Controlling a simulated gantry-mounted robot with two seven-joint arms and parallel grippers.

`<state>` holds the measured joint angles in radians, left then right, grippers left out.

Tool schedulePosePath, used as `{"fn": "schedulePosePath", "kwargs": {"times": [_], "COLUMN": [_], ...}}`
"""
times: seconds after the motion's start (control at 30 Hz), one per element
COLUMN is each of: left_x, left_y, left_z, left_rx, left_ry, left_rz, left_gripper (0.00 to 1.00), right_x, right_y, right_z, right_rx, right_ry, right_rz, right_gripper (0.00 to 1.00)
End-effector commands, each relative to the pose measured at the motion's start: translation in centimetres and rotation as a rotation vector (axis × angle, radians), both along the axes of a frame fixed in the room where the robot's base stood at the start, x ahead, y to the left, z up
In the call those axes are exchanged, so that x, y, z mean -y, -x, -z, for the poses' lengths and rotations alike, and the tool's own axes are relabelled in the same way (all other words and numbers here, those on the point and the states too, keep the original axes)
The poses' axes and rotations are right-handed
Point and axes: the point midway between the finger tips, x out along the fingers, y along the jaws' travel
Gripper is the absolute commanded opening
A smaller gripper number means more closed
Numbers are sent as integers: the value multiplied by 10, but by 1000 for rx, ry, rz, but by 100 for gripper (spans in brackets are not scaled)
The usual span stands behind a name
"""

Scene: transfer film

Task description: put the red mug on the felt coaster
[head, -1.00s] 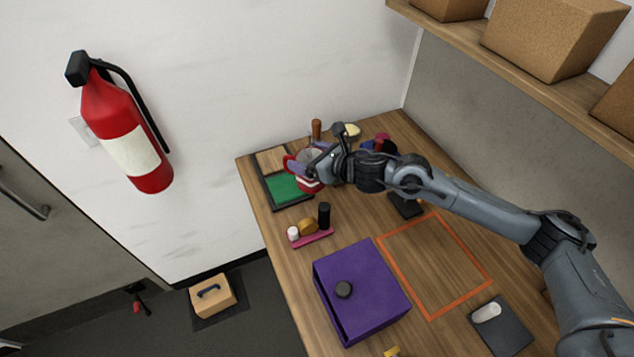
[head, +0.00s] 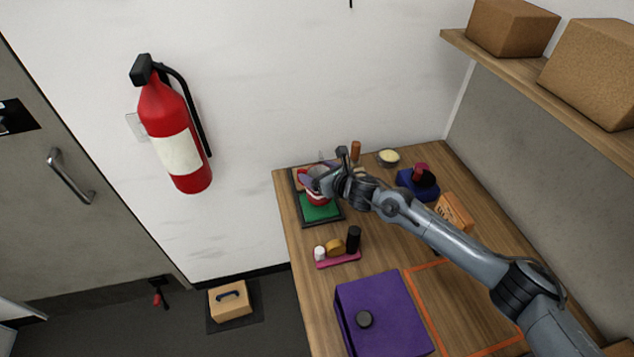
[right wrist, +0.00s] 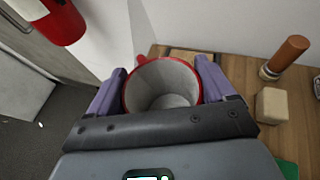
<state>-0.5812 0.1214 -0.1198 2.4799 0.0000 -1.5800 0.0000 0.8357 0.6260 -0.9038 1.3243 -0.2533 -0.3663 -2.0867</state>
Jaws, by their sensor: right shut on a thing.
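The red mug (head: 316,198), with a pale inside, is held by my right gripper (head: 326,184). In the right wrist view the mug (right wrist: 165,88) sits upright between the two purple finger pads (right wrist: 162,85), its red handle at upper left. In the head view the mug overlaps a dark-edged tray (head: 334,223) at the back left of the table. A green square (head: 320,213), which looks like the felt coaster, lies in the tray, partly hidden by the mug. The gap between mug and tray cannot be told. My left gripper is out of view.
Right of the tray stand a brown-topped bottle (head: 355,150) and a small bowl (head: 389,156). A pink holder (head: 340,260) with small jars and a purple box (head: 383,310) are nearer. An orange box (head: 454,212) lies near my arm. A shelf (head: 520,85) overhangs at upper right.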

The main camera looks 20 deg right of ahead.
Motion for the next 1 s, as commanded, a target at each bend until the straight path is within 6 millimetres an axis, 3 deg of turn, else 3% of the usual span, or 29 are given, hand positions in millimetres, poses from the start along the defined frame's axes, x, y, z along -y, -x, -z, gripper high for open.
{"fn": "schedulePosePath", "kwargs": {"times": [0.23, 0.5, 0.93, 0.97, 1.0], "left_x": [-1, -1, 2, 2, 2], "left_y": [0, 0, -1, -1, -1], "left_z": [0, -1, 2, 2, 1], "left_rx": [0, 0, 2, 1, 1], "left_ry": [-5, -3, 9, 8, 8], "left_rz": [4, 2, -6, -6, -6], "left_gripper": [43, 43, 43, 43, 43], "right_x": [-3, -4, -3, -3, -3], "right_y": [-4, -4, -4, -4, -3], "right_z": [8, 38, 45, 45, 45], "right_rx": [2, 1, 4, 1, 1], "right_ry": [-2, -2, -2, 0, 0], "right_rz": [3, 2, 1, 1, 1], "right_gripper": [17, 17, 17, 86, 92]}}
